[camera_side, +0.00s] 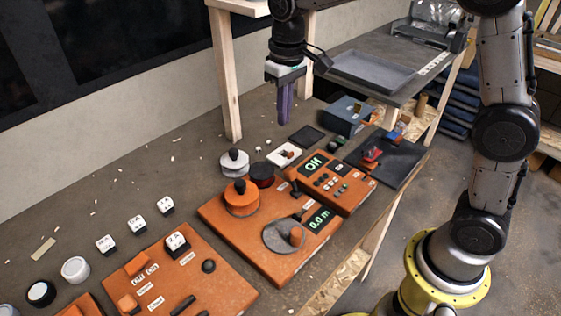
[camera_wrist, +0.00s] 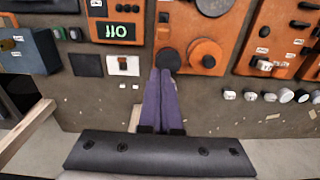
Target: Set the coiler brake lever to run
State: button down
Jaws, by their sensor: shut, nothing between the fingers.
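My gripper (camera_side: 284,120) has purple fingers pointing down, pressed together and empty, above the bench behind the control boxes. In the wrist view the fingers (camera_wrist: 162,75) end near a black disc (camera_wrist: 168,60).
An orange box with an "Off" display (camera_side: 314,163) adjoins the coiler. A blue-grey box (camera_side: 345,114) and a black mat (camera_side: 402,162) lie right. A labelled orange panel (camera_side: 215,275) is front left.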

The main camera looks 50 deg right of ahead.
aim_at(293, 181)
jog(key=shift+g, duration=0.5)
jog(key=f, duration=0.4)
jog(key=shift+w+a, duration=0.4)
jog(key=shift+f, duration=0.1)
jog(key=f, duration=0.9)
jog(key=shift+s+f, duration=0.25)
jog(key=shift+f, duration=0.15)
